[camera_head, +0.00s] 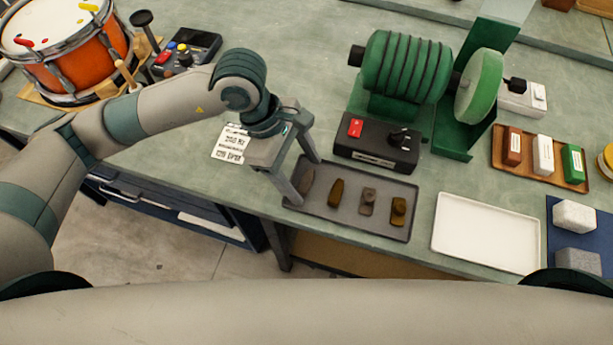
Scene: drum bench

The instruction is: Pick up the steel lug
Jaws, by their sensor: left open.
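A grey tray (345,222) on the bench holds several small lugs in a row. The leftmost lug (307,181) is dull brown-grey. To its right are a bronze-brown lug (336,192), a greyish lug (368,201) and a brassy lug (398,210). I cannot tell for certain which is steel. My left gripper (307,181) points down at the tray's left end, open, with its fingers to either side of the leftmost lug in the picture. Contact is not visible. My right gripper is out of view.
A black control box (376,146) and a green buffing machine (405,70) stand behind the tray. An empty white tray (486,233) lies to its right. A printed card (231,144) lies left of the gripper. The bench's front edge is close below the tray.

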